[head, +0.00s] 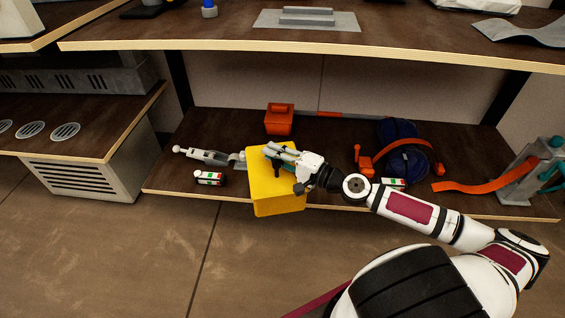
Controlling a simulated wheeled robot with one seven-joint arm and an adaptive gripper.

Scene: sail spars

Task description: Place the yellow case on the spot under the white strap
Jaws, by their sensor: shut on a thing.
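The yellow case (276,190) is in the middle of the head view, at the front of the lower shelf. Its lower part shows in front of the shelf's front edge. My gripper (277,158) is at the top of the case and shut on it; my fingers hide part of its top. I cannot tell whether the case touches the shelf. I cannot make out a white strap or a marked spot in this view; the straps I see are orange, such as the one (485,187) at the right.
On the lower shelf (215,133) are an orange box (279,119), a grey metal fitting (212,156), a small white-and-red item (209,178), a dark blue coil (404,155) and a grey-green tool (543,170).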

